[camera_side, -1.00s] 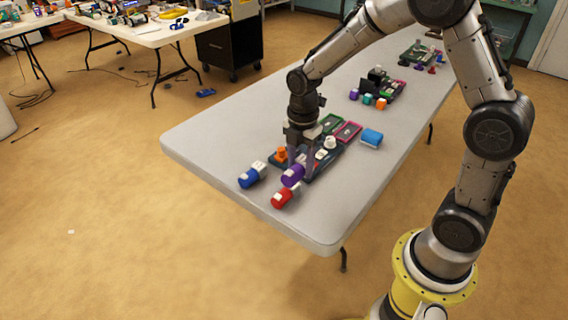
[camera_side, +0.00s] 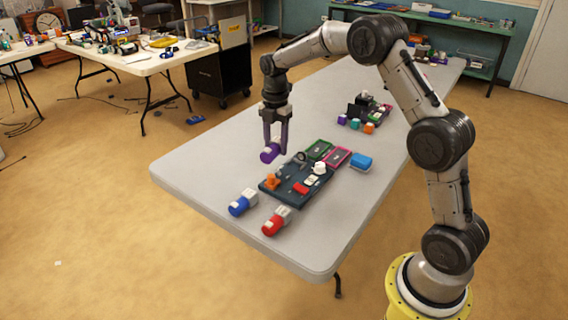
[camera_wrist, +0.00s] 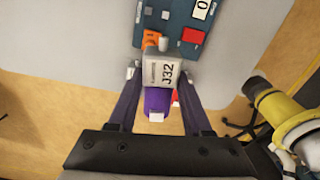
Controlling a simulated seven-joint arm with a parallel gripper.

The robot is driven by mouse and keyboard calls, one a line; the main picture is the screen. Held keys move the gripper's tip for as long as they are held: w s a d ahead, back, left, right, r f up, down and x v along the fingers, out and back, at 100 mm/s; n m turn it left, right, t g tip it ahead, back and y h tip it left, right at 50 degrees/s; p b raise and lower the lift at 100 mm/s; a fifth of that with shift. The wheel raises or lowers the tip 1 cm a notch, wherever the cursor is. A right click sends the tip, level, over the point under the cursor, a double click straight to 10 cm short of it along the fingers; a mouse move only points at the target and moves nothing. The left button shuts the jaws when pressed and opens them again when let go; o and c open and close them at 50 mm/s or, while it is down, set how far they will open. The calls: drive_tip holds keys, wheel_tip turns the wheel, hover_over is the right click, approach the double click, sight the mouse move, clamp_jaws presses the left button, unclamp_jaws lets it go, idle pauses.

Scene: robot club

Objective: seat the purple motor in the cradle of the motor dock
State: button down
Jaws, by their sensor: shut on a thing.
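The purple motor (camera_side: 269,154) is held in my gripper (camera_side: 275,146), above the table and left of the dock. In the wrist view the motor (camera_wrist: 161,70) shows a grey body marked J32 and a purple end between the two fingers of my gripper (camera_wrist: 159,78). The motor dock (camera_side: 284,191) is a dark teal board flat on the table, with an orange block, a red block and a white knob on it. It also shows at the top of the wrist view (camera_wrist: 184,21). I cannot clearly make out its cradle.
A blue motor (camera_side: 242,202) and a red motor (camera_side: 276,221) lie in front of the dock. Green (camera_side: 318,150) and pink (camera_side: 337,157) trays and a blue block (camera_side: 361,162) are behind it. The table (camera_side: 205,170) is clear on the left.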

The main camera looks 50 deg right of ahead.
drive_tip(key=w+d+f, duration=0.2)
drive_tip(key=w+d, duration=0.1)
drive_tip(key=d, duration=0.3)
drive_tip(key=m, duration=0.2)
approach(289, 171)
drive_tip(key=shift+f, duration=1.6)
drive_tip(key=shift+f, duration=1.4)
idle(1.1)
unclamp_jaws()
drive_tip(key=shift+f, duration=0.1)
idle(0.4)
wheel_tip(289, 171, up, 8)
idle(1.0)
